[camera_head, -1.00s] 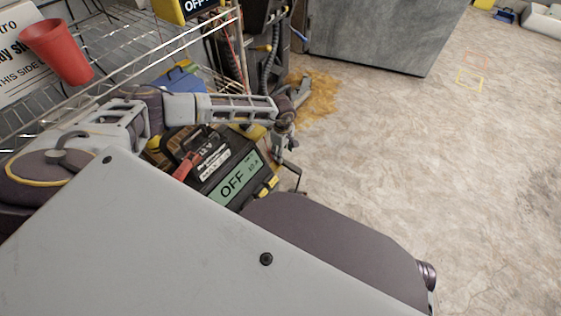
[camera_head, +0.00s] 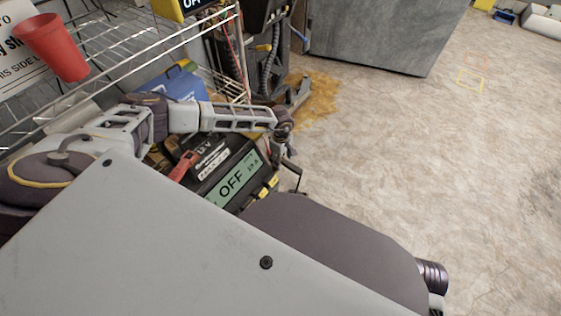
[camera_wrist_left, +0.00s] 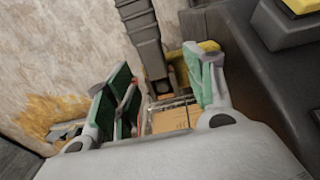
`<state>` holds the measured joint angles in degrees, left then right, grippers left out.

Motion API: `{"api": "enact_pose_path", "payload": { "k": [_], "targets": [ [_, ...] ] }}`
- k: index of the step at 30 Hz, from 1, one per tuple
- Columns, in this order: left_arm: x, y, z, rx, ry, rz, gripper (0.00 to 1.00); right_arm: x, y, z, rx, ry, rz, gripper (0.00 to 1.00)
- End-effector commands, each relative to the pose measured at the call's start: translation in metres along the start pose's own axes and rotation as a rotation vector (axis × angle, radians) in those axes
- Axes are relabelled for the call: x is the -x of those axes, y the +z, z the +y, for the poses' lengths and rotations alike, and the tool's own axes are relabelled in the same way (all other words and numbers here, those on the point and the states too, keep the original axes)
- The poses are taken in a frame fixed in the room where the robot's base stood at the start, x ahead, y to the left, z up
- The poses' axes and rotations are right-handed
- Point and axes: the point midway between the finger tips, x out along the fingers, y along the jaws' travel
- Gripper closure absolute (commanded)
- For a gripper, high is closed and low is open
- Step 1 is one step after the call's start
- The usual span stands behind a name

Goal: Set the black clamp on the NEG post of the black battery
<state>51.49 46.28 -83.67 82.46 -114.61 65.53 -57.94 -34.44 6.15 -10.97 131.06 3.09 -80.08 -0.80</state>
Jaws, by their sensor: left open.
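In the head view a black battery (camera_head: 222,150) marked 12 V stands left of centre, partly under my left arm. A red clamp (camera_head: 182,166) is at its left side. I cannot make out the black clamp or the NEG post. My left gripper (camera_head: 295,175) is at the arm's end, beyond the battery's right side; it is small and partly hidden there. In the left wrist view its green-padded fingers (camera_wrist_left: 160,92) are spread apart. A tan surface and a dark column show between or behind them; I cannot tell a held object. My right gripper is out of view.
A green panel reading OFF (camera_head: 232,185) faces me at the battery's front. A wire shelf (camera_head: 120,55) with a red cup (camera_head: 52,48) stands at left. A blue box (camera_head: 178,84) is behind the arm. Bare floor (camera_head: 430,160) lies open at right.

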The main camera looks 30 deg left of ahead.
Motion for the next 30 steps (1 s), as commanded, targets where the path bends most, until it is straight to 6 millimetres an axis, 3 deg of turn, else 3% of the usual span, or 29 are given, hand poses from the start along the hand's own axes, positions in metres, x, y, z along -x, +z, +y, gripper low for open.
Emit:
{"api": "enact_pose_path", "payload": {
  "k": [11,24,30],
  "targets": [
    [0.0007,-0.0002,0.0001,0.001,0.000,0.000,0.46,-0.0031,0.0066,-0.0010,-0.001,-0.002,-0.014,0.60],
    [0.0007,-0.0003,0.0002,0.001,0.000,0.000,1.00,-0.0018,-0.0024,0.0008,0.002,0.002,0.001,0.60],
    [0.0012,-0.0003,0.0005,0.001,0.001,0.000,1.00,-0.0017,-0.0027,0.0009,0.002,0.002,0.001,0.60]
  ]
}}
